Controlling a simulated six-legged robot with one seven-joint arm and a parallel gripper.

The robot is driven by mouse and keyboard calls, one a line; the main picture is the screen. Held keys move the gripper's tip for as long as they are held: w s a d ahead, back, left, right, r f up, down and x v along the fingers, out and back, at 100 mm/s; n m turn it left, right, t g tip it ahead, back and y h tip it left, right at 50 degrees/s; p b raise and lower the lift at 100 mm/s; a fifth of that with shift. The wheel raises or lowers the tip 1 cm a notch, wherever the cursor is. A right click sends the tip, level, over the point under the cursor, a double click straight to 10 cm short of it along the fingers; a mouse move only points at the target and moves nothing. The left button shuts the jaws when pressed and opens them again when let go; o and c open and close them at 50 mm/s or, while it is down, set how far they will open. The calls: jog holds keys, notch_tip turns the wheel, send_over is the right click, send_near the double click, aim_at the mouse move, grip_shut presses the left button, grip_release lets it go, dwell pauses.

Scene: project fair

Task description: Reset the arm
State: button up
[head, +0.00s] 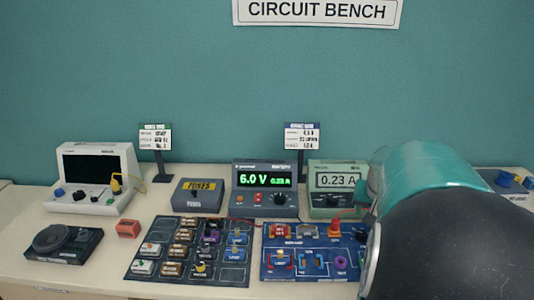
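A large dark, rounded shape with a teal cover fills the lower right of the head view, and I take it to be part of my arm. It hides the right part of the bench. My gripper does not show in this view, so its fingers and anything in them are hidden.
A pale bench (85,275) stands against a teal wall. On it are a white oscilloscope (92,178), fuse box (199,192), power supply (265,189) reading 6.0 V, meter (338,188) reading 0.23 A, component tray (150,283), blue circuit board (312,258) and black device (64,246).

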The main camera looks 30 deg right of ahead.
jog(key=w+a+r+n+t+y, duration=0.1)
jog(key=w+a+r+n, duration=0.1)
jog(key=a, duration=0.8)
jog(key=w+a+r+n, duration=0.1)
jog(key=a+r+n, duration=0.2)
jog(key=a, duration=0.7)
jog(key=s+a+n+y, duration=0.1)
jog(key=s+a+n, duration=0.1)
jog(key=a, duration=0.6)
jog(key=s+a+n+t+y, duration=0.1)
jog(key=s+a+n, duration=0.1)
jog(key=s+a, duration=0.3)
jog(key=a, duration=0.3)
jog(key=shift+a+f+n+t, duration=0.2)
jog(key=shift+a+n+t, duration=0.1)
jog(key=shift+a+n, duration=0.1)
